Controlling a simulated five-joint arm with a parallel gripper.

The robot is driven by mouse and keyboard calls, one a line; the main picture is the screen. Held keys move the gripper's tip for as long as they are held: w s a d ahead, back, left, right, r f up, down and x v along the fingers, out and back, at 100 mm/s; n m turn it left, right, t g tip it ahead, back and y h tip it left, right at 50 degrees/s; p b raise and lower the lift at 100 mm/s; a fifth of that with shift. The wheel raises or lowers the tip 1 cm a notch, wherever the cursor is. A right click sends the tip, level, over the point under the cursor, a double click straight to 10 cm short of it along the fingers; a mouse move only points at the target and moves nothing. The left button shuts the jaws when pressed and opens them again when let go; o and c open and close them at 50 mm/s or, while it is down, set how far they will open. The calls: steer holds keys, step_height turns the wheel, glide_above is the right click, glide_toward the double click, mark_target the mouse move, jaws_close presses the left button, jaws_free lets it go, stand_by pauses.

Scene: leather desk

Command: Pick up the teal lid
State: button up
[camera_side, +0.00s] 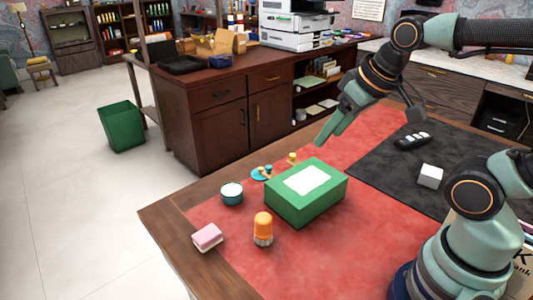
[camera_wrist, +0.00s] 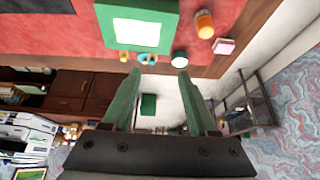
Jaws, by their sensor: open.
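A small flat teal disc, which looks like the teal lid (camera_side: 257,176), lies on the red leather behind the green box, with small yellowish pieces at it. It also shows in the wrist view (camera_wrist: 144,57), just beyond the fingertips. A round teal container with a pale top (camera_side: 231,194) stands nearer the camera, left of the box; it shows in the wrist view (camera_wrist: 180,60) too. My gripper (camera_side: 330,130) is open and empty, raised above the desk to the right of the disc. In the wrist view its two green fingers (camera_wrist: 159,76) are spread apart.
The green box (camera_side: 292,213) with a white top panel stands close beside the disc. A white cube (camera_side: 430,176) and a dark device (camera_side: 413,140) lie on the black mat.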

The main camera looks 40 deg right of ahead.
steer(key=w+r+m+g, duration=0.2)
steer(key=w+r+m, duration=0.1)
steer(key=w+m, duration=0.45)
steer(key=m+g, duration=0.4)
steer(key=m, duration=1.5)
glide_above(261, 168)
step_height(261, 168, down, 16)
steer(key=r, duration=0.1)
step_height(261, 168, down, 12)
steer(key=shift+f, duration=0.15)
jaws_close()
